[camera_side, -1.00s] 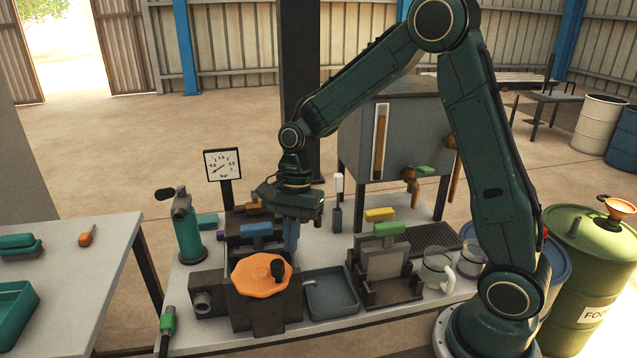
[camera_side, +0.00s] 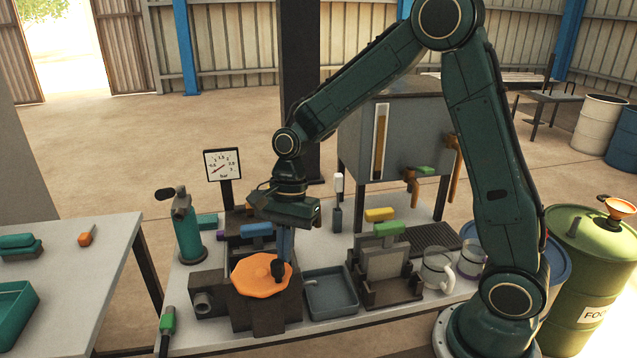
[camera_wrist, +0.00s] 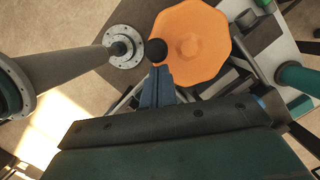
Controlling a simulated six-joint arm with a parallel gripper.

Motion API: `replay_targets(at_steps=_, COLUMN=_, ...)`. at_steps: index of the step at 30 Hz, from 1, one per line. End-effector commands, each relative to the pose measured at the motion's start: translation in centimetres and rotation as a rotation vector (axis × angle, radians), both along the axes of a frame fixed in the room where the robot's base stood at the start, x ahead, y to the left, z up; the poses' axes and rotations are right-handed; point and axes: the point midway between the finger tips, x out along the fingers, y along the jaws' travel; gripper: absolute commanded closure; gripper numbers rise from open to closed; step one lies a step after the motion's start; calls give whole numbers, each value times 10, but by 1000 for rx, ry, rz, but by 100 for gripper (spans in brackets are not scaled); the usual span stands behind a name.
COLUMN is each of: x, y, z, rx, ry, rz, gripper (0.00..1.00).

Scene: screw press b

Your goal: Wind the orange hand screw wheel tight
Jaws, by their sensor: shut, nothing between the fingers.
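The orange hand screw wheel (camera_side: 258,277) lies flat on top of the dark press block (camera_side: 262,318), at the front middle of the bench. Its dark crank knob (camera_side: 277,268) stands up near the right side of the rim. In the wrist view the orange wheel (camera_wrist: 193,45) fills the top middle, with the black knob (camera_wrist: 157,50) at its left edge. My gripper (camera_side: 284,262) points down beside the knob. Its blue fingers (camera_wrist: 159,78) are closed together, with the tips right at the knob; I cannot tell whether they touch it. Nothing is between them.
A shallow grey tray (camera_side: 353,306) stands right of the press, then a dark rack with a green handle (camera_side: 390,229) and a clear jug (camera_side: 437,272). Open air lies above the wheel.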

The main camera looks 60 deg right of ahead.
Motion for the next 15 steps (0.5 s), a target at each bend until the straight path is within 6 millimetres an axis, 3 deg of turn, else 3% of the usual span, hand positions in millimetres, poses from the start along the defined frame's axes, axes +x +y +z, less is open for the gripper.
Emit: replay_targets(at_steps=15, x=-2, y=3, z=0, rx=0, ry=0, rz=-68, gripper=100)
